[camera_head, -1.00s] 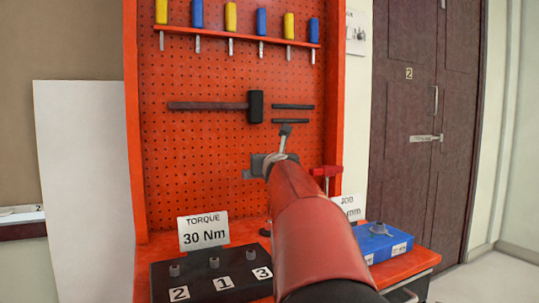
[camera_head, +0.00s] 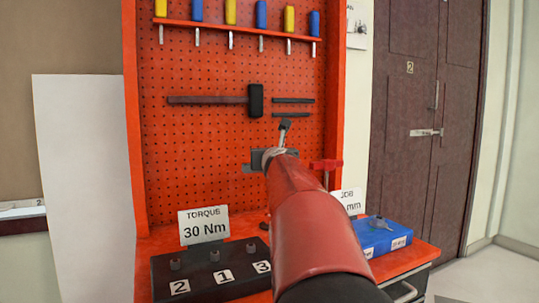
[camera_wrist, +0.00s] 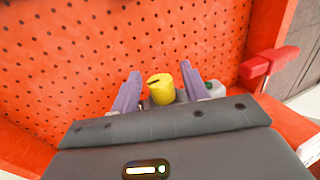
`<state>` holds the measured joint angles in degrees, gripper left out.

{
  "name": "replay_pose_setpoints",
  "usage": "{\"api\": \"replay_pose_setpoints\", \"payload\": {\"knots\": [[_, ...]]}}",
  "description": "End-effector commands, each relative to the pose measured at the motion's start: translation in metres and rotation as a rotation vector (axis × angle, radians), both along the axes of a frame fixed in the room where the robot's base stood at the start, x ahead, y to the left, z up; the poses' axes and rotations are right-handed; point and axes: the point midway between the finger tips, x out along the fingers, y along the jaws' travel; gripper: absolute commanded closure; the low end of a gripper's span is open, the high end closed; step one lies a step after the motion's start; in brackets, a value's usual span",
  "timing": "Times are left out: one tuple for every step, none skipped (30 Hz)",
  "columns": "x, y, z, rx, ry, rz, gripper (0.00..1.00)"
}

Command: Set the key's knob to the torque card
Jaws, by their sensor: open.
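The torque card (camera_head: 203,225) reads "30 Nm" and stands upright on the bench behind a dark block. In the wrist view, a yellow round knob (camera_wrist: 161,89) with a dark mark on its top shows between the two purple-grey fingers of my gripper (camera_wrist: 160,76). The fingers are apart, one on each side of the knob. I cannot tell whether either touches it. The rest of the key below the knob is hidden behind my gripper body. In the head view my arm covers the knob and the fingers.
The dark block (camera_head: 212,291) has several posts labelled 2, 1 and 3. A blue tray (camera_head: 378,243) and a JOB card (camera_head: 347,203) stand right of my arm. A red clamp-like part (camera_head: 326,165) is near the pegboard (camera_head: 215,155), which holds a hammer (camera_head: 256,101) and yellow and blue tools.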

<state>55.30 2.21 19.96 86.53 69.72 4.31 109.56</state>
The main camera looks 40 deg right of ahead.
Motion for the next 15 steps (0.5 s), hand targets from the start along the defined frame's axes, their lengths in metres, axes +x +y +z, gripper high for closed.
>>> {"api": "replay_pose_setpoints", "payload": {"knots": [[-0.004,0.003,0.0,-0.002,0.0,0.0,0.55],[-0.008,0.006,-0.001,-0.003,-0.001,0.0,0.55],[-0.013,0.009,-0.001,-0.004,0.0,-0.001,0.55],[-0.018,0.011,-0.001,-0.003,-0.002,-0.001,0.55],[-0.022,0.014,-0.001,-0.003,-0.002,-0.001,0.55],[-0.028,0.019,0.0,-0.003,-0.002,0.0,0.55],[-0.033,0.021,0.0,-0.004,-0.001,-0.001,0.55],[-0.038,0.023,-0.001,-0.004,0.0,-0.002,0.55],[-0.043,0.027,-0.001,-0.003,-0.002,0.0,0.55],[-0.047,0.029,-0.001,-0.003,-0.001,0.0,0.55],[-0.051,0.032,0.0,-0.003,-0.001,0.0,0.55],[-0.054,0.034,0.0,-0.001,0.0,0.0,0.55],[-0.057,0.036,0.0,-0.001,0.0,0.0,0.55],[-0.059,0.037,0.0,-0.001,0.0,0.0,0.55],[-0.061,0.038,0.0,-0.001,-0.001,0.0,0.55]]}}
